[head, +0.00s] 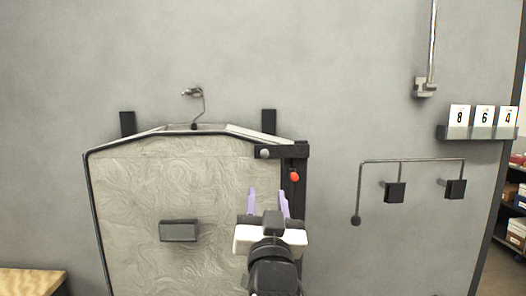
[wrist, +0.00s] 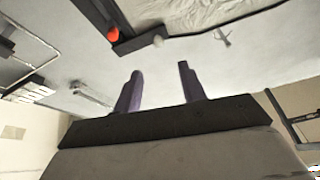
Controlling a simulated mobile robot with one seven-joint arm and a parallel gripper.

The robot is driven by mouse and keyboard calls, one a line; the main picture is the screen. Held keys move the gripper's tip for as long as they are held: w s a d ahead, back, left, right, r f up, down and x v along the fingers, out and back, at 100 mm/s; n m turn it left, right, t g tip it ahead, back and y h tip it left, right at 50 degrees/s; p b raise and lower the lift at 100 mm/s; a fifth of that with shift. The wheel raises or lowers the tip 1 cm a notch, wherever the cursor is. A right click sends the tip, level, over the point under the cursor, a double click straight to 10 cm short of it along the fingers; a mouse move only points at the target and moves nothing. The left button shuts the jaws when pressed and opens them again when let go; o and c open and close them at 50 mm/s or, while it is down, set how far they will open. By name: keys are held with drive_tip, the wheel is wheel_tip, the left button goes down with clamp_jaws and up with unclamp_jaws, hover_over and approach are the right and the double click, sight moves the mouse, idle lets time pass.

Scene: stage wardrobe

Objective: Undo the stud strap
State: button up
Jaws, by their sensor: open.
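A short black strap (head: 285,150) lies across the upper right corner of the pale garment bag (head: 140,190). A round grey stud (head: 264,153) shows at the strap's left end. A red knob (head: 294,175) hangs just below its right part. The wrist view also shows the strap (wrist: 134,44), the grey stud (wrist: 158,41) and the red knob (wrist: 113,34). My gripper (head: 268,203) is open and empty, its purple fingers pointing up, below the strap in the head picture. In the wrist view the fingers (wrist: 160,72) are apart from the strap and stud.
A wire hook (head: 198,105) stands above the bag. A grey block (head: 179,230) sits on its front. A bent metal rod (head: 410,160) on black blocks, a number rack (head: 478,131) and a hanging rod (head: 432,50) are to the right. A wooden top (head: 30,280) is lower left.

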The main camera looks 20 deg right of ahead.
sight(265, 156)
drive_tip(key=p+x, duration=0.5)
drive_tip(key=x, duration=0.8)
drive_tip(key=shift+w+d+r, duration=0.2)
drive_tip(key=shift+w+d, duration=0.05)
drive_tip(key=shift+w, duration=0.05)
clamp_jaws()
